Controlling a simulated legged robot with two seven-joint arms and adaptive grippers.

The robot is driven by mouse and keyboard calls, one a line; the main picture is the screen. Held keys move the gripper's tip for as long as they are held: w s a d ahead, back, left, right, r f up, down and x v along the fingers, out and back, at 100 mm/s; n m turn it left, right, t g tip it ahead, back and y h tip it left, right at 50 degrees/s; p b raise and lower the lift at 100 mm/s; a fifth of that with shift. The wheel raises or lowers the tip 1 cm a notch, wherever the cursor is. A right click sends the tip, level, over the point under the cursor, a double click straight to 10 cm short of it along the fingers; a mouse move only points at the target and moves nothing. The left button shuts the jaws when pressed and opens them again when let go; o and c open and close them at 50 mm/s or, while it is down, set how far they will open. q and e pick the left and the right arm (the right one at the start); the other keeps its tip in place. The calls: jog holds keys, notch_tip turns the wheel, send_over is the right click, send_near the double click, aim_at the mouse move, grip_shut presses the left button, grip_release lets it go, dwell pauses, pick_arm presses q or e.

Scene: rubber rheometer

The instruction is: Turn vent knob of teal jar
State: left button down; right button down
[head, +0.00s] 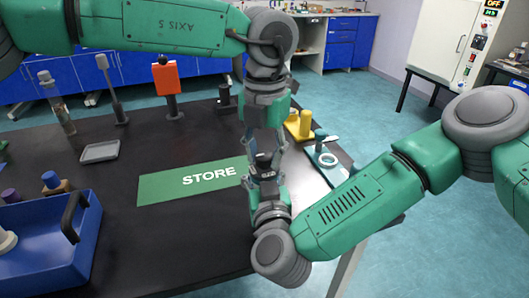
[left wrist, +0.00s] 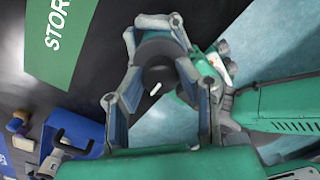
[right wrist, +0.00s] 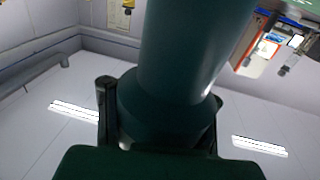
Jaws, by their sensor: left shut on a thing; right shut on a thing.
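The teal jar (right wrist: 180,50) shows large and dark between the fingers of my right gripper (right wrist: 160,100) in the right wrist view. That gripper is shut on it and holds it up above the table. In the head view my right gripper (head: 266,180) points up and my left gripper (head: 263,148) points down, tip to tip over the table. In the left wrist view a dark round top with a short white mark, apparently the vent knob (left wrist: 158,70), sits between the fingers of my left gripper (left wrist: 155,42), which is shut on it. The grippers mostly hide the jar in the head view.
A green STORE mat (head: 160,188) lies on the black table (head: 130,245). A blue caddy (head: 45,245) stands front left. A grey tray (head: 100,152), an orange-topped stand (head: 167,78) and a yellow piece (head: 305,122) are farther back.

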aim_at(265, 153)
pick_arm(q)
jog(key=shift+w+a, duration=0.1)
jog(key=shift+w, duration=0.05)
pick_arm(e)
jog(key=shift+s, duration=0.1)
pick_arm(q)
jog(key=c, duration=1.2)
grip_release()
notch_tip(265, 153, up, 12)
pick_arm(e)
jog(key=c, duration=0.9)
grip_release()
